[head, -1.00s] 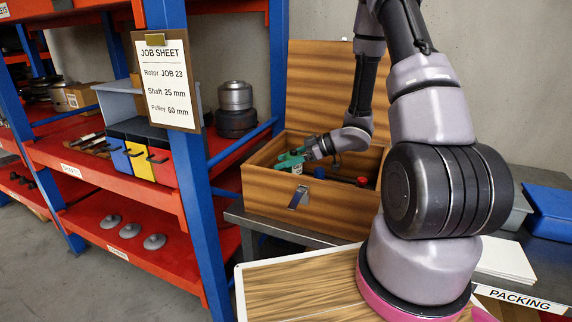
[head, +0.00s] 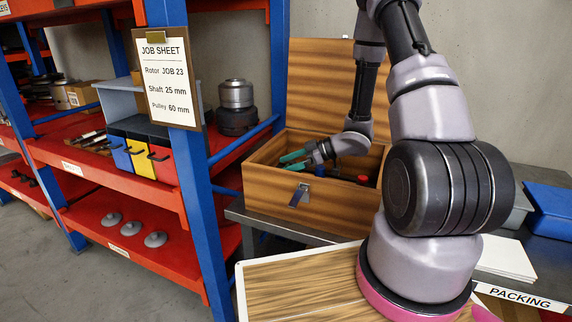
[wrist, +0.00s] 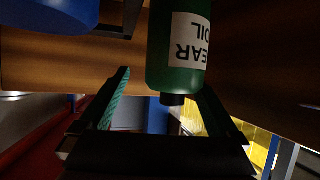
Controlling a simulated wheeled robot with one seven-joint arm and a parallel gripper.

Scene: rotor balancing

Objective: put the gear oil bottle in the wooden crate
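The wooden crate (head: 262,193) stands on the grey bench with its lid up at the back. My gripper (head: 286,162) reaches in over its left part, with two teal-padded fingers apart. In the wrist view the green gear oil bottle (wrist: 178,55) shows with its label upside down and its dark cap toward the fingers. The crate's wooden wall (wrist: 60,60) is behind the bottle, which appears to be inside the crate. The cap lies between the open fingers, closer to the right one. I cannot tell the bottle clearly in the head view; its base is out of the wrist view.
A red-capped item (head: 362,180) and a blue item (wrist: 60,12) are also in the crate. A blue and red shelf rack (head: 195,215) with a job sheet (head: 166,80) stands close on the left. A blue bin (head: 548,212) is at the right.

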